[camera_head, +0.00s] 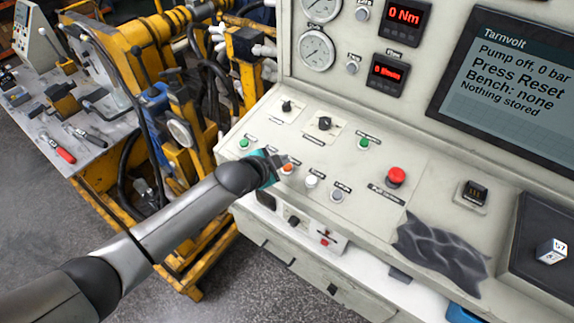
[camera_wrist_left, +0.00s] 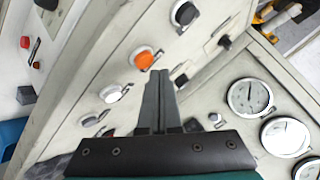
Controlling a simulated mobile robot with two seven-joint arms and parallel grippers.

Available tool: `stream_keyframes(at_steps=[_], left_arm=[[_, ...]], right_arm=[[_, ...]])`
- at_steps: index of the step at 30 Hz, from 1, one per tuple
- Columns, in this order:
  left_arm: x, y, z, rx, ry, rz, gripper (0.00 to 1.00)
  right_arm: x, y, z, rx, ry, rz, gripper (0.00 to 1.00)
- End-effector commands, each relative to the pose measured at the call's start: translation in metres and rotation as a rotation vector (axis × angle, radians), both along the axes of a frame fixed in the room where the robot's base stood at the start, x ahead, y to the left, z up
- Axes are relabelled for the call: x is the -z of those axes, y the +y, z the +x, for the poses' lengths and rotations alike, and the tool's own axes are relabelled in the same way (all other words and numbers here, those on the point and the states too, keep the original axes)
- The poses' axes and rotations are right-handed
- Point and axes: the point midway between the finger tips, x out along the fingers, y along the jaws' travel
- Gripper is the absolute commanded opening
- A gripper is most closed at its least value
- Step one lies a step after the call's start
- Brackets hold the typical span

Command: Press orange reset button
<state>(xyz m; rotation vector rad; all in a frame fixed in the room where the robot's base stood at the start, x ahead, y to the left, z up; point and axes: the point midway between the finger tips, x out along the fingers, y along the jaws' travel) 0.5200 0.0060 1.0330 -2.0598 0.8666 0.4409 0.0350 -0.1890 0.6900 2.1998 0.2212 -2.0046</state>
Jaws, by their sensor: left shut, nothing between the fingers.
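The orange button (camera_head: 287,168) sits on the sloping cream console, in the lower row of controls, between my left gripper and a white button. My left gripper (camera_head: 283,160) is shut and empty, with its fingertips right beside the orange button in the head view. In the left wrist view the shut fingers (camera_wrist_left: 160,75) point at the orange button (camera_wrist_left: 144,60), and their tips show just right of and below it. I cannot tell whether they touch it. The screen (camera_head: 510,85) reads "Pump off, 0 bar", "Press Reset", "Bench: none", "Nothing stored". My right gripper is out of view.
A white button (camera_head: 312,180), a grey button (camera_head: 337,194), green buttons (camera_head: 363,143) and a red mushroom button (camera_head: 396,176) are nearby. A dark cloth (camera_head: 440,252) lies on the console's front edge. Yellow machinery (camera_head: 120,50) and a tool table (camera_head: 70,125) stand at the left.

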Motion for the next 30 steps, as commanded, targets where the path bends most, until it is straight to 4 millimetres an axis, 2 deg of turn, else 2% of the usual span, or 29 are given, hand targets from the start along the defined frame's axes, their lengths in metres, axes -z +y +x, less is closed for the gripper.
stream_keyframes(at_steps=[23,30], left_arm=[[0.0002,0.0001,0.0000,0.000,0.000,0.000,0.00],[0.0070,-0.0008,0.0009,0.000,0.000,0.000,0.00]], right_arm=[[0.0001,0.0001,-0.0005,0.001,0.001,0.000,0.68],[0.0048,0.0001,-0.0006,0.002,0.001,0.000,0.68]])
